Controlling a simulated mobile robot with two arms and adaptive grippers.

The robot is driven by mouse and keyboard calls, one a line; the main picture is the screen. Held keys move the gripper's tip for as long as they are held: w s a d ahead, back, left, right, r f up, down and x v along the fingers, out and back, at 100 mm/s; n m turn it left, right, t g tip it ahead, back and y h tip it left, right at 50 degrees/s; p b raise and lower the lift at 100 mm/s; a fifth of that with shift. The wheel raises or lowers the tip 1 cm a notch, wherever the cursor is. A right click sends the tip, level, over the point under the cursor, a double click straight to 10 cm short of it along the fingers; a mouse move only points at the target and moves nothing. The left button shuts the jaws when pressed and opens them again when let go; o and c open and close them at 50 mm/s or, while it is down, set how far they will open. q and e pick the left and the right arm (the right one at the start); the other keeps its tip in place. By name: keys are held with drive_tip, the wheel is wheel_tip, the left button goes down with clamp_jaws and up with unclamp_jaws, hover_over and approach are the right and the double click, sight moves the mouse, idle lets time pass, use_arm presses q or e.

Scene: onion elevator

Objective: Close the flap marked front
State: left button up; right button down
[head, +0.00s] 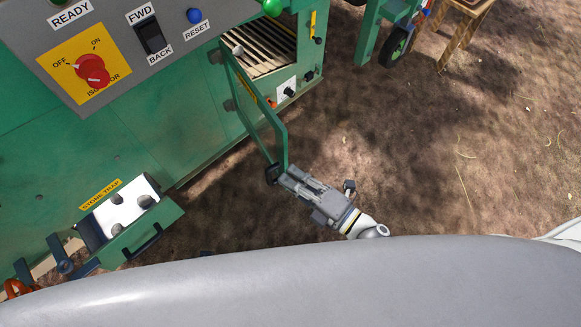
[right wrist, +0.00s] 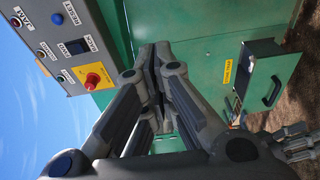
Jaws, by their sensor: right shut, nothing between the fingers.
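A green flap (head: 264,122) stands swung open from the side of the green machine in the head view, beside a slatted opening (head: 262,45). A yellow label on it is too small to read. A dark handle (head: 271,174) sits at its near lower end. My right gripper (head: 284,177) is shut and empty, its tips at or very close to this end; contact cannot be told. In the right wrist view its closed fingers (right wrist: 152,62) point at green panels. A grey gripper, apparently my left (right wrist: 296,137), shows at the right edge there; its jaws are unclear.
A control panel (head: 190,62) with a red isolator knob (head: 92,70) is at upper left. An open drawer marked stone trap (head: 150,242) juts out at lower left. A wheeled green frame (head: 392,46) stands at the top. Bare ground right of the flap is clear.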

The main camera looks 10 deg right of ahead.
drive_tip(key=x, duration=0.9)
drive_tip(key=d, duration=0.1)
drive_tip(key=w+d, duration=0.1)
drive_tip(key=d, duration=0.2)
drive_tip(key=shift+w+f, duration=0.1)
drive_tip(key=shift+w, duration=0.2)
drive_tip(key=shift+d, duration=0.1)
